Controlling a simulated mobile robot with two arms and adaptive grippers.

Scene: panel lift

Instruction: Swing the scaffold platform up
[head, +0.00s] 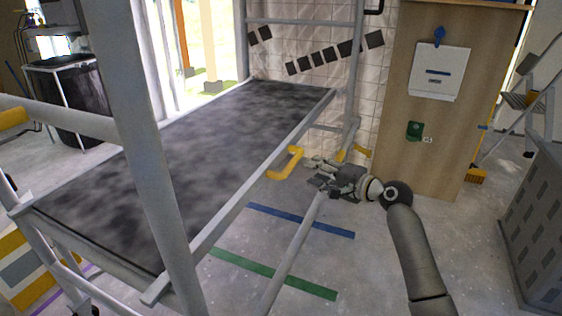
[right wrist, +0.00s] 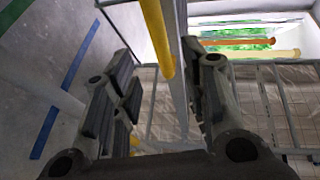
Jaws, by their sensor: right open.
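The scaffold platform (head: 190,140) is a long dark grey mottled deck in a light grey frame, lying roughly level across the head view. A bent yellow handle (head: 287,164) sticks out from its right side rail. My right gripper (head: 320,172) is open just right of this handle, low beside the rail. In the right wrist view a yellow bar (right wrist: 158,40) and a grey rail (right wrist: 177,75) show between its spread fingers, which do not visibly close on either. Whether they touch cannot be told. My left gripper is not visible.
Grey scaffold posts (head: 160,170) stand in front of and behind the deck. A wooden panel (head: 425,135) stands behind my right arm, with a stepladder (head: 525,100) and a dark grey crate (head: 535,230) at right. Blue (head: 300,220) and green (head: 275,274) floor strips lie on open floor.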

